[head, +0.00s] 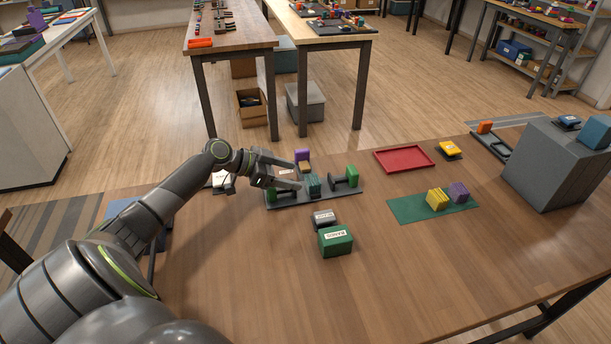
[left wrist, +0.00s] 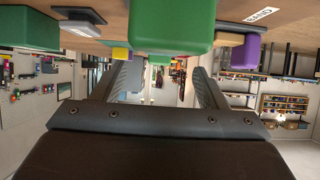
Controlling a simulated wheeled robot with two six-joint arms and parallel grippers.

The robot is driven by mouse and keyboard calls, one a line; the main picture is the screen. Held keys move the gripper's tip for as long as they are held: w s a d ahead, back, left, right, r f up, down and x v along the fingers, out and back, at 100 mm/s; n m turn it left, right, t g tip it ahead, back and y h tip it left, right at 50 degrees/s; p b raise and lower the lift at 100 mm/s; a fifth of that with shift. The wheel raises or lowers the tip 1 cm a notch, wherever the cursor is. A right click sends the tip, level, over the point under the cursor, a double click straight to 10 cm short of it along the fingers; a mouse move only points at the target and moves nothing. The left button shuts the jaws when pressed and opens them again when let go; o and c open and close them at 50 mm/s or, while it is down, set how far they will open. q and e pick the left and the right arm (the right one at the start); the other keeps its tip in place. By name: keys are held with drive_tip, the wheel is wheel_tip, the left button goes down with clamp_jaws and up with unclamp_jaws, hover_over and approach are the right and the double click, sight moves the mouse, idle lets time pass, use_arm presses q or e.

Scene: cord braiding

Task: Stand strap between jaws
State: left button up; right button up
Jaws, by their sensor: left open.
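A dark grey fixture plate (head: 341,194) lies on the table, with a dark jaw and a green block (head: 352,172) toward its right end. A teal strap-like bundle (head: 313,185) stands upright on the plate, left of that jaw. My left gripper (head: 297,178) reaches in from the left, low over the plate, with its fingers apart and pointing at the teal piece. In the left wrist view the left gripper (left wrist: 162,82) shows both fingers spread with nothing clasped. I cannot tell whether the fingers touch the teal piece. My right gripper is out of view.
To the right are a red tray (head: 404,158), a green mat (head: 408,209) with yellow and purple bundles, and a large grey block (head: 555,165).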

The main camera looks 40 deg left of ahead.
use_arm(q)
drive_tip(key=v, duration=0.4)
drive_tip(key=shift+a+r+p, duration=0.1)
drive_tip(key=shift+p, duration=0.25)
